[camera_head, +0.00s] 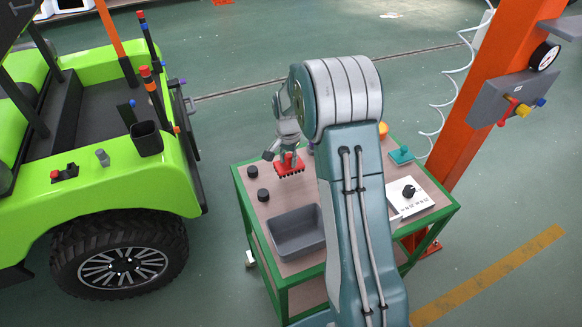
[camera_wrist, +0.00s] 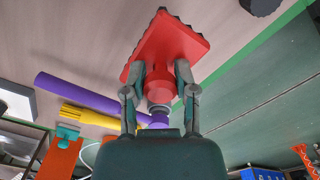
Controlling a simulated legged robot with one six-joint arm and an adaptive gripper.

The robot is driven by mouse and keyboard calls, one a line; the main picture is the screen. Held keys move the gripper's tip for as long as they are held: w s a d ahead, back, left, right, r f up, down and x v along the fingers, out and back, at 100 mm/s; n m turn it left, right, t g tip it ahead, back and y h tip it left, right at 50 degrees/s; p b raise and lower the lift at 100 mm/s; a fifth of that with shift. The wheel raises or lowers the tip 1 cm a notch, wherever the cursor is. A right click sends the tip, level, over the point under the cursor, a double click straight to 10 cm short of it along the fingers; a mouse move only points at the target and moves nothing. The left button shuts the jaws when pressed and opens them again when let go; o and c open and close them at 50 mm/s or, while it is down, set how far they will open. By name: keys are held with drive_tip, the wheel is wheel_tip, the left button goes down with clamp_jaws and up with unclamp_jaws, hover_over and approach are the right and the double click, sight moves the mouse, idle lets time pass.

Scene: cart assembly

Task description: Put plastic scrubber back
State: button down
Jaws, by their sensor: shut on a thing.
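A red plastic scrubber (camera_wrist: 178,45) with dark bristles along its edge is held in my gripper (camera_wrist: 160,85). In the wrist view both fingers close on the scrubber's lower middle part. In the head view the red scrubber (camera_head: 288,165) is at the left part of the cart's top, below my gripper (camera_head: 285,150). I cannot tell whether its bristles touch the cart top. My arm hides part of the cart's middle.
The green-framed cart (camera_head: 245,205) carries a grey bin (camera_head: 297,240), black knobs (camera_head: 263,195), a white dial box (camera_head: 408,192) and a teal tool (camera_head: 401,155). A purple rod (camera_wrist: 75,92) and yellow tool (camera_wrist: 90,116) show at the wrist. A green vehicle (camera_head: 95,185) stands left; an orange post (camera_head: 468,110) stands right.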

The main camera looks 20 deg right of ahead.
drive_tip(key=f, duration=0.2)
drive_tip(key=d+f, duration=0.1)
drive_tip(key=f, duration=0.1)
drive_tip(key=shift+d, duration=0.1)
drive_tip(key=shift+c, duration=2)
unclamp_jaws()
drive_tip(key=shift+f, duration=0.1)
